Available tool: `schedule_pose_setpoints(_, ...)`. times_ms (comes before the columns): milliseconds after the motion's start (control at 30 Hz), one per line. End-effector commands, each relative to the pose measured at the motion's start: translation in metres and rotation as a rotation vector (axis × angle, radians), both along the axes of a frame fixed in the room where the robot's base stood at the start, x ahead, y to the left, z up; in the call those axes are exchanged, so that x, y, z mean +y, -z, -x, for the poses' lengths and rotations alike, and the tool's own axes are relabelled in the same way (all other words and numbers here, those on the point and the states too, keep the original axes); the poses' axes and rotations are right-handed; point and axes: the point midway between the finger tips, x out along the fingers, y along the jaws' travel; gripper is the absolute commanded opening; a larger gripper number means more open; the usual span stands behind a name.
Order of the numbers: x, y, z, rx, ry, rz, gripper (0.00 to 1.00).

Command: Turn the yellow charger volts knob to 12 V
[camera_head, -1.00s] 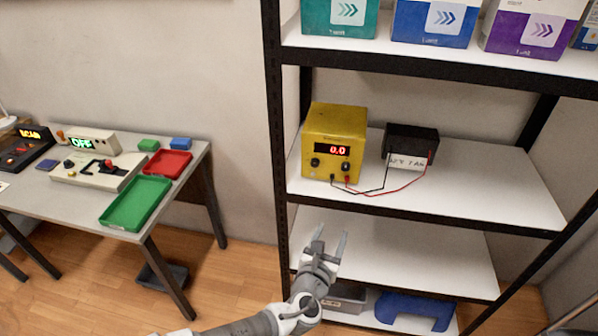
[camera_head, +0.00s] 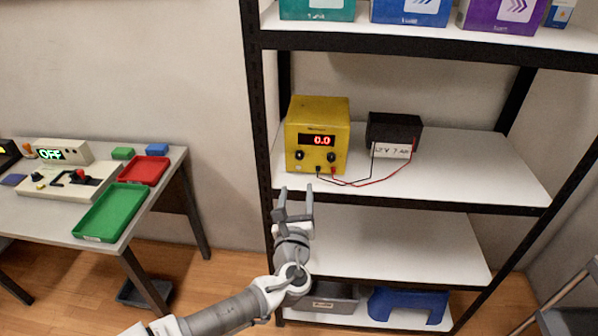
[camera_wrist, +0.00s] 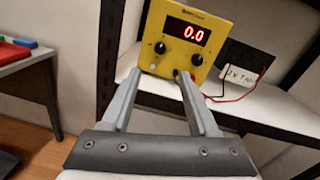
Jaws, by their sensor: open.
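The yellow charger (camera_head: 317,128) stands on the middle shelf at its left end, its display reading 0.0. It also shows in the wrist view (camera_wrist: 172,50). Its front has two black knobs, a left knob (camera_wrist: 160,47) and a right knob (camera_wrist: 197,59). I cannot read which one is for volts. My gripper (camera_head: 295,192) is open and empty, just below and in front of the charger, apart from it. In the wrist view my gripper (camera_wrist: 160,82) points up toward the charger's lower front, and its right finger overlaps the area near the sockets.
A black battery (camera_head: 394,132) with a white label stands right of the charger, joined to it by red and black leads (camera_head: 372,182). The shelf's black front edge (camera_head: 420,202) runs below. A table with a green tray (camera_head: 110,212) is at left.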

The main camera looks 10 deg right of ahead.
Motion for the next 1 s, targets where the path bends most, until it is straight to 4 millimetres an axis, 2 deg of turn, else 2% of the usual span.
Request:
schedule_pose_setpoints(400, -0.02, -0.001, -0.073, -0.001, 0.002, -0.003, 0.61)
schedule_pose_setpoints(600, -0.027, -0.001, -0.101, -0.001, 0.0, -0.002, 0.61)
schedule_pose_setpoints(800, -0.03, 0.0, -0.115, 0.0, 0.0, -0.001, 0.61)
schedule_pose_setpoints(1000, -0.03, 0.0, -0.117, 0.0, 0.0, 0.0, 0.61)
